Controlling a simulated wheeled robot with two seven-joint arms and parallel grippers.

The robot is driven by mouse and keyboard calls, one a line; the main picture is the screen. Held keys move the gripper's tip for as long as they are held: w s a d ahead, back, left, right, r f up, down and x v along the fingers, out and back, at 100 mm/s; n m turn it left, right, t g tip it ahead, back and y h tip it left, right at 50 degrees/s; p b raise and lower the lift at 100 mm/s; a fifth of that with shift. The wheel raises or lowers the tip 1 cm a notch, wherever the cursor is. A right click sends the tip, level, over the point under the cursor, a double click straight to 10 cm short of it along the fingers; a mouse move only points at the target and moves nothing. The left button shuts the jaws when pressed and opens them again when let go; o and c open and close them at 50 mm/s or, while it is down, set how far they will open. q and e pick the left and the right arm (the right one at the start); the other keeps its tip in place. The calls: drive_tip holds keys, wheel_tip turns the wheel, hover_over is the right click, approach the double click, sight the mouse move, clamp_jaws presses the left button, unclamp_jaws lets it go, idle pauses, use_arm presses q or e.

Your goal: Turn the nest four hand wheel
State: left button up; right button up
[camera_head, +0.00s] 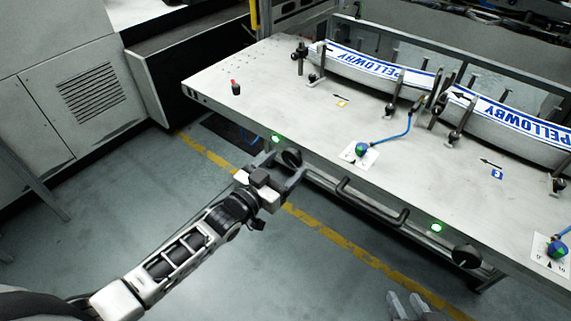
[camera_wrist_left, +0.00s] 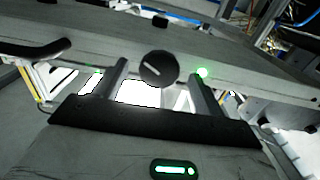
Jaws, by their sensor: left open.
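A round black hand wheel (camera_head: 291,158) sits on the front edge of the bench, near a yellow number label (camera_head: 342,103) too small to read surely. In the left wrist view the wheel (camera_wrist_left: 158,68) has a pale line across its face. My left gripper (camera_head: 284,168) is open and empty in front of it. In that view its two fingers (camera_wrist_left: 158,78) stand on either side of the wheel, with no contact visible. A second black wheel (camera_head: 466,257) sits further right, near a blue label (camera_head: 497,173). My right gripper (camera_head: 408,304) shows only partly at the bottom edge.
A black bar handle (camera_head: 372,203) juts from the bench front between the wheels. Green lamps (camera_head: 276,139) (camera_head: 436,227) glow beside the wheels. Blue-and-white PELLOWBY strips (camera_head: 375,66) lie along the back of the bench (camera_head: 270,85). The floor in front is clear.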

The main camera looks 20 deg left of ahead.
use_arm(q)
drive_tip(key=shift+w+d, duration=0.2)
drive_tip(key=shift+w, duration=0.35)
drive_tip(key=c, duration=1)
drive_tip(key=shift+o, duration=0.2)
drive_tip(key=shift+m, duration=0.3)
drive_tip(key=m, duration=0.3)
drive_tip(key=shift+a+m, duration=0.1)
drive_tip(key=shift+m, duration=2)
